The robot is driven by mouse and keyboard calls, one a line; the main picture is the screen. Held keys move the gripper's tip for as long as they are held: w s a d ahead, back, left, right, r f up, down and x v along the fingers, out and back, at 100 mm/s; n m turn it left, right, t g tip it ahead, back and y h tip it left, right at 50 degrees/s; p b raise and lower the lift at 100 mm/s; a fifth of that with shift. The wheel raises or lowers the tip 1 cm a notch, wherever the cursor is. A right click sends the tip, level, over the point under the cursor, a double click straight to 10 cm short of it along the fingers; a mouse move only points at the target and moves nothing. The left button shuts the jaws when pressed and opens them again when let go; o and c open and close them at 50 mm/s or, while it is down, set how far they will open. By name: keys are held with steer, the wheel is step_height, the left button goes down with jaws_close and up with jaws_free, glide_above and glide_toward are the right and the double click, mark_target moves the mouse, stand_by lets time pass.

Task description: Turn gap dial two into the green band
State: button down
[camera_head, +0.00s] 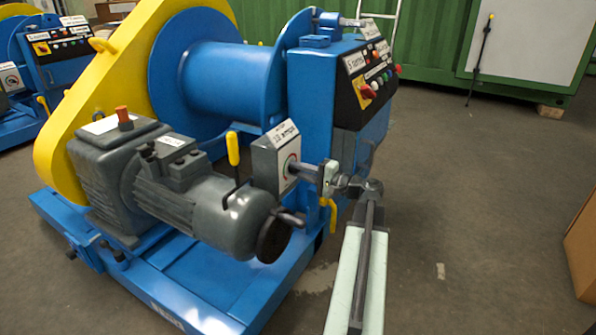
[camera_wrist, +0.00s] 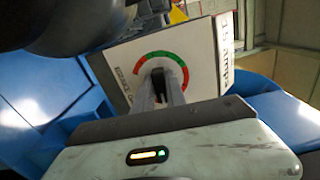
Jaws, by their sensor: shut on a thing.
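A grey box (camera_head: 268,168) on the blue machine carries a white dial face (camera_head: 291,163) with a coloured arc. In the wrist view the dial face (camera_wrist: 201,62) shows a curved band with red and green stretches. My gripper (camera_head: 296,168) reaches the dial from the right. In the wrist view my gripper (camera_wrist: 165,86) is shut on the dark dial knob (camera_wrist: 179,72) at the middle of the face. The fingers and knob cover part of the face, and I cannot tell where the pointer stands.
A grey motor (camera_head: 215,205) with a yellow-handled lever (camera_head: 233,150) stands left of the dial. A control panel (camera_head: 370,75) with a red-yellow switch is above it. A cardboard box (camera_head: 583,245) is at the right edge. Floor (camera_head: 470,190) between is clear.

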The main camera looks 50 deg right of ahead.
steer(key=n, duration=0.4)
steer(key=shift+f+n, duration=0.15)
steer(key=shift+n, duration=0.25)
steer(key=n, duration=0.3)
steer(key=shift+n, duration=0.3)
steer(key=n, duration=0.7)
steer(key=shift+d+f, duration=0.1)
steer(key=shift+f, duration=0.05)
steer(key=n, duration=0.4)
steer(key=shift+d, duration=0.1)
steer(key=n, duration=0.7)
steer(key=shift+d+n, duration=0.1)
steer(key=shift+n, duration=1.9)
